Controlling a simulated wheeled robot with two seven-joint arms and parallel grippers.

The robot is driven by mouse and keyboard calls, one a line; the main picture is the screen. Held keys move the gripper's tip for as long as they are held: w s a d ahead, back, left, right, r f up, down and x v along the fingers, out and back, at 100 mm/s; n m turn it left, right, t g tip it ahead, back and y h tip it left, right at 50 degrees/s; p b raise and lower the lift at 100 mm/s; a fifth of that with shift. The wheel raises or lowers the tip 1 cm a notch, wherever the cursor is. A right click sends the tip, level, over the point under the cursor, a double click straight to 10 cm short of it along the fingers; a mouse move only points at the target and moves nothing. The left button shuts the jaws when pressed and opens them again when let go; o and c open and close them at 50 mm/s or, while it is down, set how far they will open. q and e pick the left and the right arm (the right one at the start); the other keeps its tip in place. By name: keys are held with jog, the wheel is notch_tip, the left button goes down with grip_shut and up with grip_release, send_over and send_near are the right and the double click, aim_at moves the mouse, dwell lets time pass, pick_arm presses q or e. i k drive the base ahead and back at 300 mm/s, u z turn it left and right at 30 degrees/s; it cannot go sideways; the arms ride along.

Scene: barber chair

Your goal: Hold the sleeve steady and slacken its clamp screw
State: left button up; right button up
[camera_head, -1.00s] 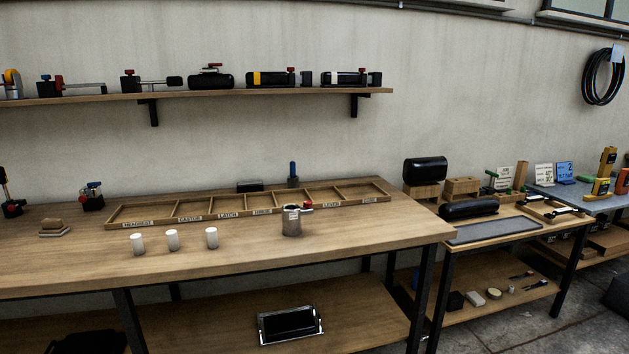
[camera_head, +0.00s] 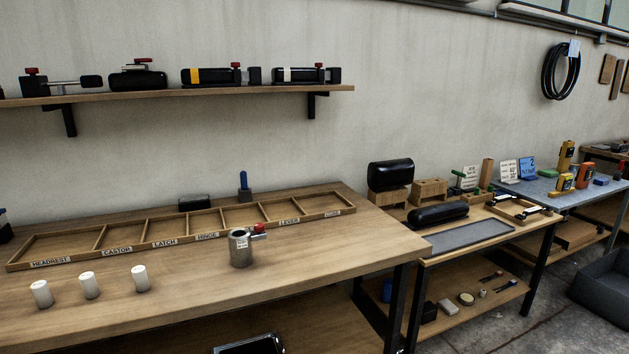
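The sleeve, a grey metal cylinder (camera_head: 240,249) with a small label, stands upright on the wooden bench in front of the sorting tray. A clamp screw with a red head (camera_head: 258,230) sticks out to the right from near its top. How tight the screw is cannot be seen. Neither of my grippers shows in the head view, and nothing touches the sleeve.
A labelled wooden tray (camera_head: 85,256) with several empty compartments lies behind the sleeve. Three white cylinders (camera_head: 90,285) stand to the left. A blue-handled tool (camera_head: 244,187) stands behind the tray. A lower bench (camera_head: 488,239) is at the right. The bench front is clear.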

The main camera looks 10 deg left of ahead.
aim_at(258, 227)
jog(key=u, duration=0.05)
jog(key=i, duration=0.9)
jog(key=u, duration=0.45)
